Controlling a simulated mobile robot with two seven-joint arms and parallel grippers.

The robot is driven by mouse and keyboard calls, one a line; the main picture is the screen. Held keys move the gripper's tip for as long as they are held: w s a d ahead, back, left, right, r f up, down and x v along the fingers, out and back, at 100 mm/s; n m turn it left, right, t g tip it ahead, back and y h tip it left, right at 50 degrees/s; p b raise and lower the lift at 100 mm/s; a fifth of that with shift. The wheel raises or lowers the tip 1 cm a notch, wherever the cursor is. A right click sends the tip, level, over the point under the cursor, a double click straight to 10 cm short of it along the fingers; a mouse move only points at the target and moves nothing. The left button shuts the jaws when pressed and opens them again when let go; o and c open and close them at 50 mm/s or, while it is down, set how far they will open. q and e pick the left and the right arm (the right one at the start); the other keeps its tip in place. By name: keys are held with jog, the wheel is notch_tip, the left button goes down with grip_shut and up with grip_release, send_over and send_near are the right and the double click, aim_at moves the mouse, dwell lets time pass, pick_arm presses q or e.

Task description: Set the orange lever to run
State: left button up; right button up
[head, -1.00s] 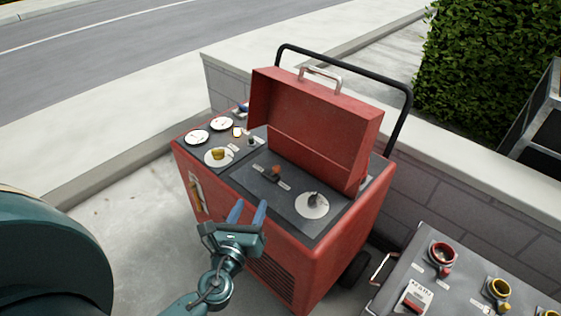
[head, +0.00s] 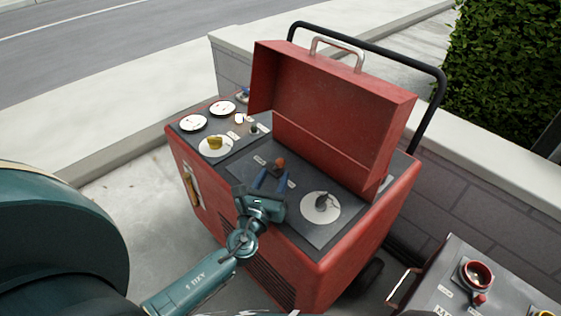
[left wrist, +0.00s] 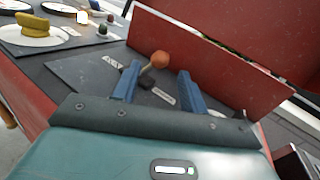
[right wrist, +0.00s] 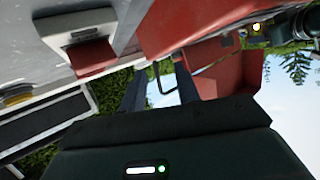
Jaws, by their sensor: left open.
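The lever with an orange knob (head: 281,162) stands on the dark panel under the raised red lid. A small label (head: 259,160) lies to its left and another (head: 292,184) to its right; I cannot read them. My left gripper (head: 271,178) is open and empty, its blue fingers pointing toward the lever from the near side. In the left wrist view the orange knob (left wrist: 160,60) appears between and just beyond the fingertips, on a tilted stem. I cannot tell whether anything touches. In the right wrist view my right gripper (right wrist: 160,75) has its fingers apart with nothing held.
The red lid (head: 335,100) rises behind the panel. A white disc with a grey knob (head: 320,206) is at right. A yellow knob on a white disc (head: 215,143) and other controls are at left. A grey panel with a red ring (head: 477,274) stands at lower right.

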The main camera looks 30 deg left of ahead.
aim_at(279, 166)
pick_arm(q)
jog(key=w, duration=0.4)
jog(key=w+a, duration=0.1)
jog(key=w, duration=0.1)
jog(key=shift+w, duration=0.1)
jog(key=shift+c, duration=0.2)
grip_shut()
